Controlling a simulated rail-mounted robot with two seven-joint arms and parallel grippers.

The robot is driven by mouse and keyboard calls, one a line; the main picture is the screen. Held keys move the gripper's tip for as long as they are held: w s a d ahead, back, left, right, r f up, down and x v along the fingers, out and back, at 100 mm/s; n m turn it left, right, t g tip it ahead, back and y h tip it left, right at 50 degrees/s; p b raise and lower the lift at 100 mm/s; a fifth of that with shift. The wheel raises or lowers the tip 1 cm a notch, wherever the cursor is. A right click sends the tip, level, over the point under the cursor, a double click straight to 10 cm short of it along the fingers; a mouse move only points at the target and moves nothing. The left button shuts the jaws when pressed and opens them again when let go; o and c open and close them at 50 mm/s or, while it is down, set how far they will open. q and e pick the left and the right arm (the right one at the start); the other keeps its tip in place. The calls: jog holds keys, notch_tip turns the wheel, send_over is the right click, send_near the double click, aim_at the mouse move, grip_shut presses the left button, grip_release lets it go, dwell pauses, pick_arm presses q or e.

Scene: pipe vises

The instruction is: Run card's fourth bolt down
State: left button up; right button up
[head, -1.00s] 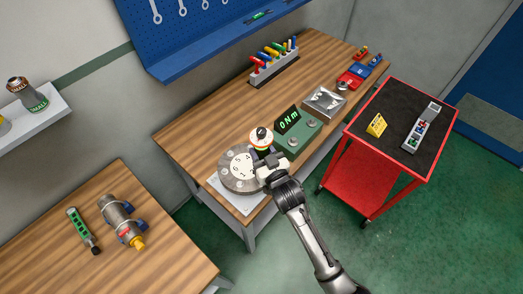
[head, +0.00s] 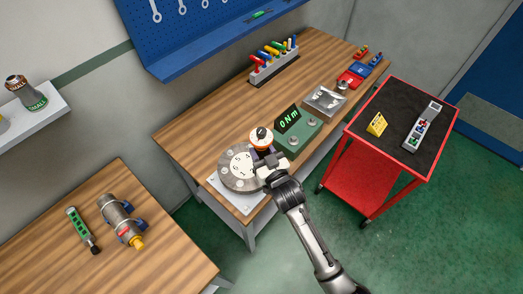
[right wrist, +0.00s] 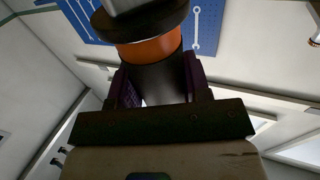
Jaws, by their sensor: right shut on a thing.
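A grey round flange (head: 238,168) with a white numbered face lies on a light plate at the front corner of the wooden bench. My right gripper (head: 266,162) is over the flange's right side, shut on an upright tool with an orange band (head: 260,141). In the right wrist view the tool's dark body (right wrist: 155,82) sits between the two fingers of the gripper (right wrist: 160,92). The tool's lower end and the bolt under it are hidden. A yellow card (head: 377,124) stands on the red cart; its writing is too small to read. My left gripper is out of view.
A green box (head: 298,138) with a display reading 0 Nm stands right of the flange. Behind are a metal tray (head: 324,100) and a rack of coloured-handled tools (head: 273,62). The red cart (head: 392,152) is close on the right. A second bench (head: 100,230) is at lower left.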

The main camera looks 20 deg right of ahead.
aim_at(261, 142)
jog(key=shift+f, duration=0.3)
dwell(0.5)
jog(key=shift+p, duration=0.3)
dwell(0.8)
jog(key=shift+r, duration=0.2)
jog(key=shift+r+p, duration=2.65)
jog(key=shift+r, duration=0.05)
jog(key=shift+f, duration=0.1)
